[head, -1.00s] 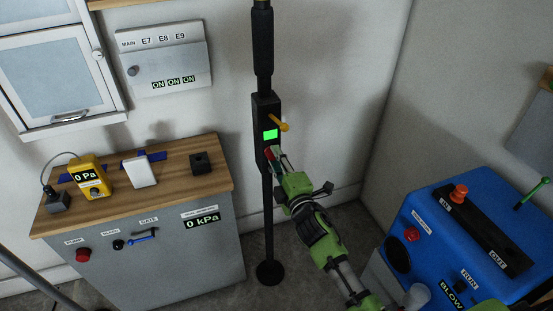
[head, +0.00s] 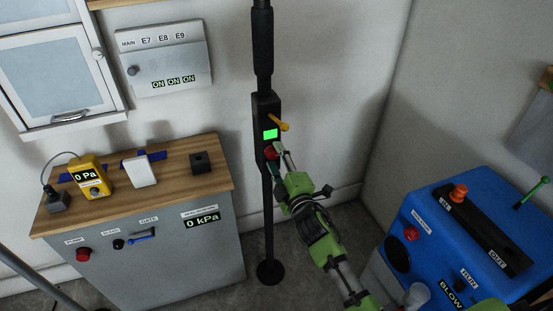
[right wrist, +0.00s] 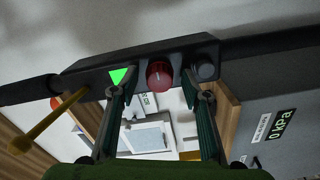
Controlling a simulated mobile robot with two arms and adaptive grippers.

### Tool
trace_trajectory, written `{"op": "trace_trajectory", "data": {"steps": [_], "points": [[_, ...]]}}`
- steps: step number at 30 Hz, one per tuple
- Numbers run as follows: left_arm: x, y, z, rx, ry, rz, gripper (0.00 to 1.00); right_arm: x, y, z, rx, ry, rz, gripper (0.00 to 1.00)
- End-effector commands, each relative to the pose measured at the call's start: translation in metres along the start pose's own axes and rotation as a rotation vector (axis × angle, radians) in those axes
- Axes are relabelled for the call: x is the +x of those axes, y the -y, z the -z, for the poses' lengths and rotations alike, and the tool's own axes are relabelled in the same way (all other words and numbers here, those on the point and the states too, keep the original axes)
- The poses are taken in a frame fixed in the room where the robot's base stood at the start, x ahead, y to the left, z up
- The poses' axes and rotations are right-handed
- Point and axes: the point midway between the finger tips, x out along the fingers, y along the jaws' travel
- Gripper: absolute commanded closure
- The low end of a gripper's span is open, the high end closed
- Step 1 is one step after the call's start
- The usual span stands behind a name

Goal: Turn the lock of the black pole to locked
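The black pole (head: 262,50) stands upright by the wall. Its box (head: 262,108) carries a lit green screen (head: 270,134), a yellow lever (head: 279,123) pointing right and a red knob (head: 271,152) below the screen. In the right wrist view the pole lies across the picture, with the red knob (right wrist: 159,74) between the green screen (right wrist: 119,75) and a dark round button (right wrist: 206,72). My right gripper (right wrist: 157,88) is open, its two fingers on either side of the red knob. Contact cannot be told. Which part is the lock is not labelled. My left gripper is out of view.
A wood-topped grey cabinet (head: 140,254) stands left of the pole, with a yellow gauge (head: 89,176) and small blocks on top. A blue machine (head: 450,235) stands at the right. A grey panel box (head: 164,58) hangs on the wall. Floor shows around the pole's foot.

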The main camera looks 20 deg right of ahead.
Motion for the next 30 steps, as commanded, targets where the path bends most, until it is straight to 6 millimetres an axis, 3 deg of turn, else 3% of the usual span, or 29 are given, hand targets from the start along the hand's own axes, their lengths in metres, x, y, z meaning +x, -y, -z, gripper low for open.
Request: {"op": "trace_trajectory", "data": {"steps": [11, 24, 30], "points": [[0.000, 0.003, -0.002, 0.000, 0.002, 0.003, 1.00, -0.006, 0.001, 0.000, -0.002, 0.000, 0.001, 0.58], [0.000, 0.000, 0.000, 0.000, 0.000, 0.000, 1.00, -0.087, 0.002, 0.000, 0.000, 0.001, 0.003, 0.58], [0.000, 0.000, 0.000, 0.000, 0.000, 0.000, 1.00, -0.112, 0.001, -0.001, 0.000, 0.000, 0.001, 0.58]]}}
